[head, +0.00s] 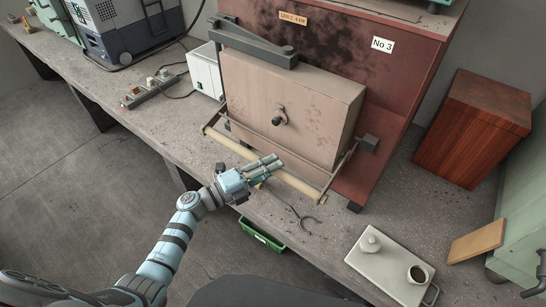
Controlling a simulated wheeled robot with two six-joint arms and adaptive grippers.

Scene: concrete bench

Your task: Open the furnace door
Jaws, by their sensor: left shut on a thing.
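The furnace (417,50) is a red-brown, stained metal box marked "No 3" on the bench. Its door (290,105) is a thick beige block standing upright across the front, with a small dark knob in its middle. The furnace mouth is hidden behind it. A long pale handle bar (302,187) runs low in front of the door, joined by thin rods to a dark pivot block at the right. My left gripper (264,167) is shut on this bar near its middle, its arm coming from the lower left. My right gripper is not in view.
A white box (205,70) stands close left of the door. Dark tongs (298,216) lie below the bar. A pale tray (383,277) with small vessels sits front right. A wooden box (474,127) stands right of the furnace. A green bin (261,234) is under the bench edge.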

